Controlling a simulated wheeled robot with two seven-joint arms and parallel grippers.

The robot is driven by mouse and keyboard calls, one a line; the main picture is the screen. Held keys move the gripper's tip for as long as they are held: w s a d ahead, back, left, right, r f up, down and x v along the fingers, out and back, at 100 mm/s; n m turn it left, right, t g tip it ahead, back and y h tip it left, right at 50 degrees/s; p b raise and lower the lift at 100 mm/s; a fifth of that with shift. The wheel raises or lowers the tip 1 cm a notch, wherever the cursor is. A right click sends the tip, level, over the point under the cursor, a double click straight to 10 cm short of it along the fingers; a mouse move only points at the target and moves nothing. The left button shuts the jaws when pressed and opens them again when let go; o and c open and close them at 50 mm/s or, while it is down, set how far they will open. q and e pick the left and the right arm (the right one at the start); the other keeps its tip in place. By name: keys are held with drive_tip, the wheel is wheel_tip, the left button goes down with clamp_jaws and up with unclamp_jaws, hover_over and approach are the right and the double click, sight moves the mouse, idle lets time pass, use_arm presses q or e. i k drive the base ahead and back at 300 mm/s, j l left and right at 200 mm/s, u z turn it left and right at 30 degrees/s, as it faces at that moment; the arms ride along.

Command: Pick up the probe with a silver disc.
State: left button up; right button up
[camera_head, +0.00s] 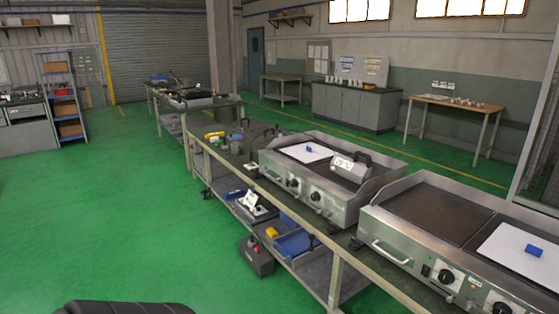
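I cannot make out a probe with a silver disc for certain in the head view. A grey box-shaped instrument with a dark handle (350,167) stands on the middle griddle (332,208). Dark cable-like items (262,138) lie on the bench to the left of that griddle, too small to tell apart. Neither of my grippers is in view. A dark rounded shape at the bottom left edge may be part of my own body.
A long workbench (338,262) runs diagonally from the right foreground to the back, with a lower shelf holding blue trays. A second griddle (430,215) stands at right. A dark box (256,257) stands beside the bench. The green floor (130,215) at left is clear.

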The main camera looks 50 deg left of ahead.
sight(251, 159)
drive_tip(key=u, duration=1.9)
drive_tip(key=i+j+u, duration=0.15)
drive_tip(key=i, duration=0.4)
drive_tip(key=i+u, duration=0.1)
drive_tip(key=i, duration=0.45)
drive_tip(key=i+l+u, duration=0.15)
drive_tip(key=i, duration=0.4)
drive_tip(key=i+u, duration=0.1)
drive_tip(key=i, duration=0.4)
drive_tip(key=i+l+u, duration=0.15)
drive_tip(key=i, duration=0.4)
drive_tip(key=i+l+u, duration=0.1)
drive_tip(key=i, duration=0.45)
drive_tip(key=l, duration=0.1)
